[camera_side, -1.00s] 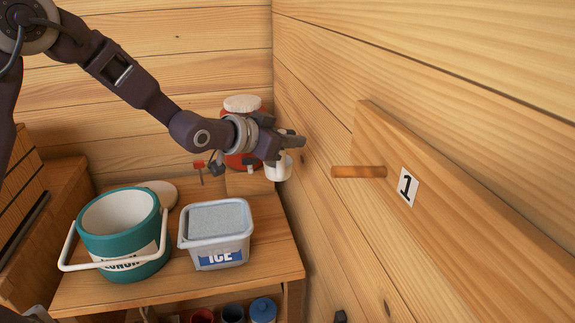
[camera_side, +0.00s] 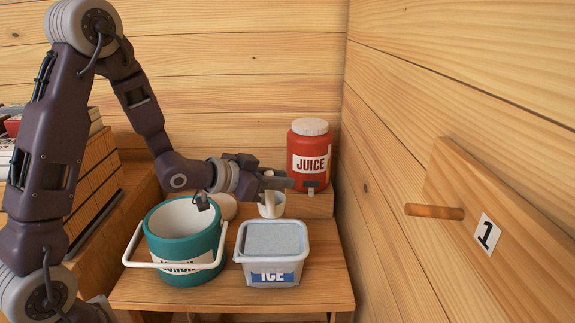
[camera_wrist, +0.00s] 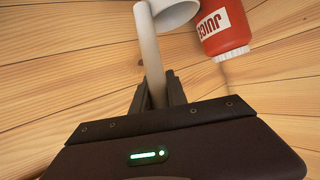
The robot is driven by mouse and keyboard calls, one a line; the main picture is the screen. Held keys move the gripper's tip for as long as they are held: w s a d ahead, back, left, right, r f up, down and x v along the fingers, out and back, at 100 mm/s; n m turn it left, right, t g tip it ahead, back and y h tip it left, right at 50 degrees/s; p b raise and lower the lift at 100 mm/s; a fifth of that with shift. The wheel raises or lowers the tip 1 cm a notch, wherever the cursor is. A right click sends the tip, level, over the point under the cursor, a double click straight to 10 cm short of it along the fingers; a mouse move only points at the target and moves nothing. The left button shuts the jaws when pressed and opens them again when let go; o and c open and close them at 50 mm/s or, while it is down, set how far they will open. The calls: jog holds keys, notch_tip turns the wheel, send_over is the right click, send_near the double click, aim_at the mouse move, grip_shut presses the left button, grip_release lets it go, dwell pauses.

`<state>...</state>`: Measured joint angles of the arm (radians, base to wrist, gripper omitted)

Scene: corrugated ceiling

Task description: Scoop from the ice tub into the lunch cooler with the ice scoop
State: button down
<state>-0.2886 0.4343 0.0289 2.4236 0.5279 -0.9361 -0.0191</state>
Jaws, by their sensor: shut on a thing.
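My gripper (camera_side: 280,182) is shut on the white handle (camera_wrist: 150,50) of the ice scoop. The scoop's round white cup (camera_side: 271,206) hangs just behind the ice tub (camera_side: 272,272), apart from it as far as I can tell. In the wrist view, the cup (camera_wrist: 176,12) is cut by the top edge, and its inside is mostly hidden. The grey tub is filled near its rim with a pale, level surface of ice (camera_side: 272,238). The teal lunch cooler (camera_side: 186,246) stands open left of the tub, with its white handle lowered across the front. I cannot see its floor.
A red juice jar (camera_side: 309,163) stands on a raised ledge behind the tub. A pale round lid (camera_side: 227,206) lies behind the cooler. Bare tabletop (camera_side: 330,280) shows right of the tub.

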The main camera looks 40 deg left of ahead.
notch_tip(320, 180, down, 14)
dwell(0.8)
jog(key=shift+r, duration=0.1)
dwell(0.6)
notch_tip(320, 180, up, 11)
dwell(0.8)
dwell(0.5)
